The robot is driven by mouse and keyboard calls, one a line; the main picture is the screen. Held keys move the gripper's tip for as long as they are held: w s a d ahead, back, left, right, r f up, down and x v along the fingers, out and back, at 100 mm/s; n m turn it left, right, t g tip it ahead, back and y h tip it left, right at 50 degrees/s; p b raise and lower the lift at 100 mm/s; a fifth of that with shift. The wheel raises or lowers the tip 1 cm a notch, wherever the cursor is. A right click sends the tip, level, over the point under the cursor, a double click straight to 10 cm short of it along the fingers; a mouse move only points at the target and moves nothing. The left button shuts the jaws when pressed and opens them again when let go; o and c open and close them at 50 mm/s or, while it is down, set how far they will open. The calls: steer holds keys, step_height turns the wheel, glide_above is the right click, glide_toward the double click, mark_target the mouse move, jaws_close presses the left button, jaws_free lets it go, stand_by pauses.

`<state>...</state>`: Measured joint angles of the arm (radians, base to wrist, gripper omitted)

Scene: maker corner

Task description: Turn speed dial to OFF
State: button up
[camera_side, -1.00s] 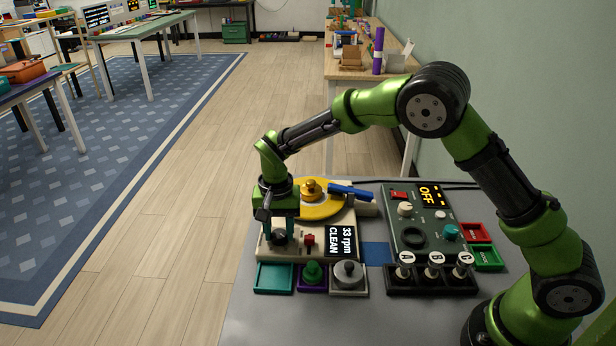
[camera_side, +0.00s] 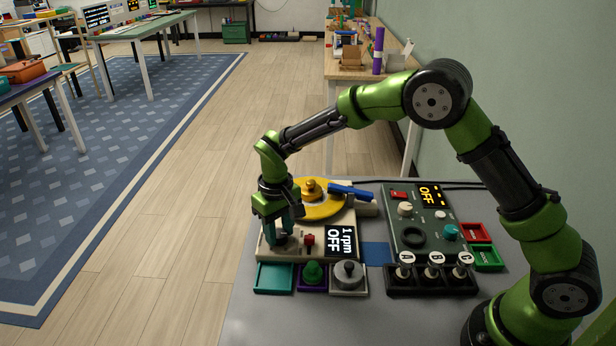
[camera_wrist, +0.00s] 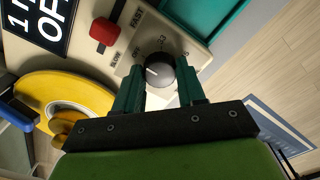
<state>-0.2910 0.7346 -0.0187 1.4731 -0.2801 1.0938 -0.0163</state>
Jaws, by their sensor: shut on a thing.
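The black speed dial (camera_wrist: 160,70) is on the cream turntable base (camera_wrist: 205,55), with the marks OFF, 33 and 45 around it. Its white pointer line faces toward the OFF mark. My gripper (camera_wrist: 160,80) is shut on the dial, with a green finger on either side. In the side view my gripper (camera_side: 283,240) is down at the front left of the base, and its fingers mostly hide the dial. The display (camera_side: 340,241) reads "1 rpm" and "OFF".
A red slider knob (camera_side: 309,239) stands close right of the dial. The yellow platter (camera_side: 322,211) and blue tone arm (camera_side: 350,191) lie behind. A teal tray (camera_side: 274,278) is in front. A green control box (camera_side: 420,222) stands to the right.

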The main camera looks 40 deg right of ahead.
mark_target(279, 234)
stand_by(0.3)
steer(key=o, duration=1.1)
steer(key=shift+c, duration=0.2)
step_height(279, 234, up, 17)
